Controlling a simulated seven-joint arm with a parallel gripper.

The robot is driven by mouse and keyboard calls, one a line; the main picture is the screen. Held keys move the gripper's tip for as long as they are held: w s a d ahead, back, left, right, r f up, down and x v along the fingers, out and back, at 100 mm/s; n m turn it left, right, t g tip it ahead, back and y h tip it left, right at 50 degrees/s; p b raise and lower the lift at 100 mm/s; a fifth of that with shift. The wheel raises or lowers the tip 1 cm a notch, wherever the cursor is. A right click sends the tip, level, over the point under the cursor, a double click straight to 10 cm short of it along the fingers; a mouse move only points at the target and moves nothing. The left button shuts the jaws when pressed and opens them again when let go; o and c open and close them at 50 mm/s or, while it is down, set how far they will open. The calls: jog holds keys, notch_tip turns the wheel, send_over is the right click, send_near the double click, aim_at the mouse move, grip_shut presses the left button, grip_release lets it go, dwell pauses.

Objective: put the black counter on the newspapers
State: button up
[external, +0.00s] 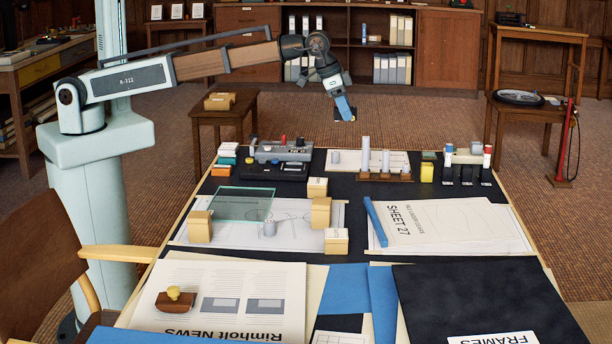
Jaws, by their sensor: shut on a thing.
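My gripper (346,112) hangs in the air beyond the far edge of the table, pointing down. It is shut on a small dark piece at its fingertips, which looks like the black counter (345,121); the fingers and a yellow patch beside it make its outline hard to see. The newspapers (270,318), headed "Rimholt NEWS", lie flat at the near left of the table, far from my gripper. A brown block with a yellow knob (175,298) sits on their left part.
White cylinders (366,155) stand on a wooden rack at the far side. A grey device (283,150) is at the far left. A black folder (485,300) covers the near right.

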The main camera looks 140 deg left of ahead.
jog(key=w+d+f+m+h, duration=0.1)
jog(key=w+d+m, duration=0.1)
jog(key=w+d, duration=0.8)
jog(key=w+d+f+m, duration=0.15)
jog(key=w+d, duration=0.45)
jog(key=d, duration=0.8)
jog(key=m+t+h, duration=0.1)
jog(key=m+h, duration=0.1)
jog(key=m, duration=0.3)
send_over(253, 303)
jog(key=s, duration=0.1)
jog(key=shift+f, duration=2.55)
jog(key=shift+s+f, duration=0.2)
jog(key=shift+f, duration=4.35)
jog(key=shift+f, duration=0.4)
jog(key=o, duration=1.1)
jog(key=shift+s+f, duration=0.1)
jog(key=shift+c, duration=0.2)
jog(key=shift+o, duration=0.5)
jog(key=shift+a, duration=0.1)
jog(key=shift+r, duration=0.4)
jog(key=v, duration=1.2)
